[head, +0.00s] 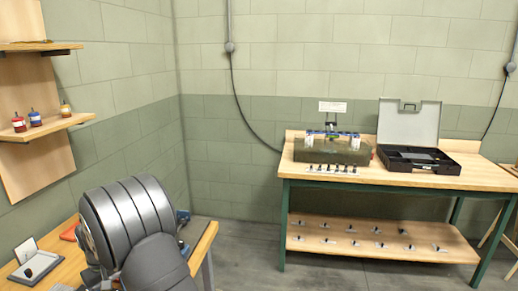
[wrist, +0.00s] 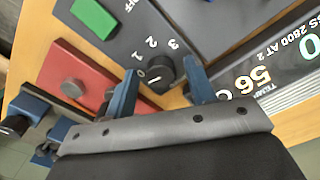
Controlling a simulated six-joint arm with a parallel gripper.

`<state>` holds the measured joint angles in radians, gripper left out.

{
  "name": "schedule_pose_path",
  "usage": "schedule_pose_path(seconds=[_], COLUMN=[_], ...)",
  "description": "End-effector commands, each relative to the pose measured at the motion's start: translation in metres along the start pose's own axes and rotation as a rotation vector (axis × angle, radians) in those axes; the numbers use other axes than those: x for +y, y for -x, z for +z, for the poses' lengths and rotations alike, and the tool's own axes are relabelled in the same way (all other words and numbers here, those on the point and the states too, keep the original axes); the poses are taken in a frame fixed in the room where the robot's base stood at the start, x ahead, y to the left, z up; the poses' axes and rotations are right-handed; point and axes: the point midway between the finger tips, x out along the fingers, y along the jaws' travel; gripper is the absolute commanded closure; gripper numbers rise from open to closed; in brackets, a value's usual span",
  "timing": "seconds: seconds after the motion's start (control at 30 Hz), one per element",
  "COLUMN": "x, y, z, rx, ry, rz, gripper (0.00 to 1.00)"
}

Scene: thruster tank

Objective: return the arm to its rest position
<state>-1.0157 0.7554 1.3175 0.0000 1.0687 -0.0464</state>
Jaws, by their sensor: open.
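My gripper (wrist: 162,68) shows in the wrist view with its two blue fingers spread apart. A black dial knob (wrist: 158,76) on a dark control panel (wrist: 140,22) appears between the fingertips, with a gap on either side. I cannot tell how far above the panel the fingertips are. The panel carries the marks 0, 1, 2, 3 and OFF. In the head view my grey arm links fill the lower left over the wooden bench (head: 66,268), and the gripper cannot be made out there.
In the wrist view a green switch (wrist: 94,18), a red block (wrist: 78,84) and a lit display (wrist: 262,76) lie close by. Wall shelves (head: 45,128) stand left.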

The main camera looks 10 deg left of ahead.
Motion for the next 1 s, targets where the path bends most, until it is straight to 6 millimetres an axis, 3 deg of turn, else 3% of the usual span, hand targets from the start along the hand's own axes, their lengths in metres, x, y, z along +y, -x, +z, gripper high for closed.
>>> schedule_pose_path(seconds=[0.7, 1.0], x=[-0.001, -0.001], y=[0.001, 0.021], z=[0.0, 0.0], rx=[0.0, 0.001], ry=[-0.578, -0.628], rz=[0.0, 0.0], gripper=[0.5, 0.5])
